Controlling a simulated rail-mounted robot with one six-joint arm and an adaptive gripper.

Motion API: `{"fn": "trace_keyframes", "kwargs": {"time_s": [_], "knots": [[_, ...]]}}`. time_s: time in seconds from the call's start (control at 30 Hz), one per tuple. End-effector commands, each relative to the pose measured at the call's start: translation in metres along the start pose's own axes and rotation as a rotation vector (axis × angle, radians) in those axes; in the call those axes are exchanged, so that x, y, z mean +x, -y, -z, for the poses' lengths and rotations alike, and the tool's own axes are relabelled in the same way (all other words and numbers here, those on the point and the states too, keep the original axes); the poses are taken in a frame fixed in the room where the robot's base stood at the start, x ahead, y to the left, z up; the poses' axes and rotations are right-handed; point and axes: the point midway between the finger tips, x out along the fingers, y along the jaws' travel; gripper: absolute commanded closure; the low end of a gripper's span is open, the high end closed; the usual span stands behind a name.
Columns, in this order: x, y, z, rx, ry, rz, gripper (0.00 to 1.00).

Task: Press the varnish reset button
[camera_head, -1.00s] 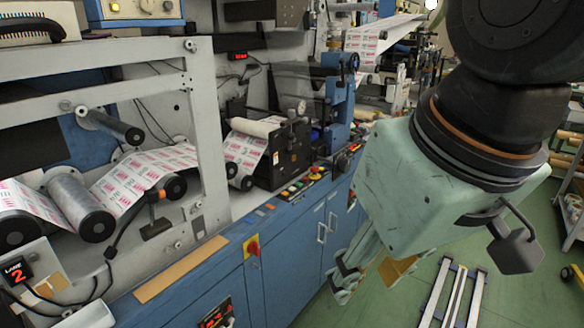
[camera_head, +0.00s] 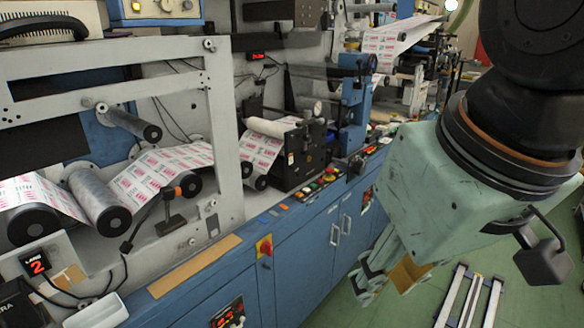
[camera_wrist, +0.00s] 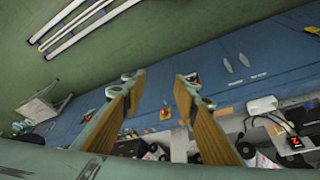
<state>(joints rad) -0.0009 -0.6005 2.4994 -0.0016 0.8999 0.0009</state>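A row of small coloured push buttons (camera_head: 314,186), green, red and yellow among them, sits on the machine's ledge in front of the black roller unit (camera_head: 300,157). No label is readable, so I cannot tell which one is the varnish reset button. My gripper (camera_head: 365,283) hangs to the right of the blue cabinets, apart from the buttons and lower in the picture. In the wrist view my gripper (camera_wrist: 160,82) shows two separated fingers with tan pads and nothing between them. It is open and empty.
A red and yellow rotary switch (camera_head: 264,246) is on the blue cabinet front (camera_head: 300,262). Cabinet door handles (camera_head: 335,233) stick out. Printed web (camera_head: 160,172) runs over rollers at left. A white-railed frame (camera_head: 470,300) lies on the green floor, right of my gripper.

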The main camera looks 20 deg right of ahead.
Motion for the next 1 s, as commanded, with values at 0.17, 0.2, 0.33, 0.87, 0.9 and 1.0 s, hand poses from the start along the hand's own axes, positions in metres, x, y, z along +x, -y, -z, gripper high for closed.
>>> {"fn": "trace_keyframes", "kwargs": {"time_s": [0.17, 0.2, 0.33, 0.87, 0.9, 1.0], "knots": [[0.0, 0.0, 0.0, 0.0, 0.0, 0.0, 0.89], [0.0, 0.0, 0.0, 0.0, 0.0, 0.0, 0.93], [0.0, 0.0, 0.0, 0.0, 0.0, 0.0, 1.0], [0.0, 0.0, 0.0, 0.0, 0.0, 0.0, 1.0], [0.0, 0.0, 0.0, 0.0, 0.0, 0.0, 1.0], [0.0, 0.0, 0.0, 0.0, 0.0, 0.0, 1.0]]}}
